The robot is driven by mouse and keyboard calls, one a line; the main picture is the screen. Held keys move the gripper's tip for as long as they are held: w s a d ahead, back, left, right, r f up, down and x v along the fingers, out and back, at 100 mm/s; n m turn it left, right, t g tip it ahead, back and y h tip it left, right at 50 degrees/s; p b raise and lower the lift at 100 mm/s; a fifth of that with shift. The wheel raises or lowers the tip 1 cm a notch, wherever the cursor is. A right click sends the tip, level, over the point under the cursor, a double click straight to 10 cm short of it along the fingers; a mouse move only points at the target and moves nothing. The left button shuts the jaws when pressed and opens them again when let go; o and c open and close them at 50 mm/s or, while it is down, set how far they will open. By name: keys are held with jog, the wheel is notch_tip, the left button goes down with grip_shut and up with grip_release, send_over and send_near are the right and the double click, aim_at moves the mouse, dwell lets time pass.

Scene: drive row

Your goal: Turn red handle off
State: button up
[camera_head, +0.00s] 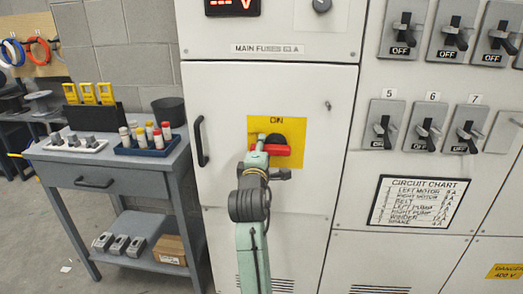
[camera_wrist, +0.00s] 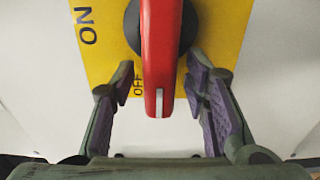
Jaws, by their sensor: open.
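The red handle (camera_head: 278,150) sits on a black round knob on a yellow plate (camera_head: 318,148) on the cabinet door. It lies horizontally in the head view, below the word ON. In the wrist view the red handle (camera_wrist: 162,60) runs down the picture, and its white-marked end points toward my palm. The word OFF shows just left of it, partly beside a finger. My gripper (camera_wrist: 163,68) is open, one finger on each side of the handle, with visible gaps to both. In the head view my gripper (camera_head: 261,153) hides part of the handle and plate.
A black door grip (camera_head: 201,141) is left of the plate. Rows of switches (camera_head: 427,127) and a circuit chart (camera_head: 418,202) are at right. A grey workbench (camera_head: 110,170) with a blue tray (camera_head: 152,150) of small bottles stands at left.

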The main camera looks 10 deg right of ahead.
jog(key=v, duration=1.2)
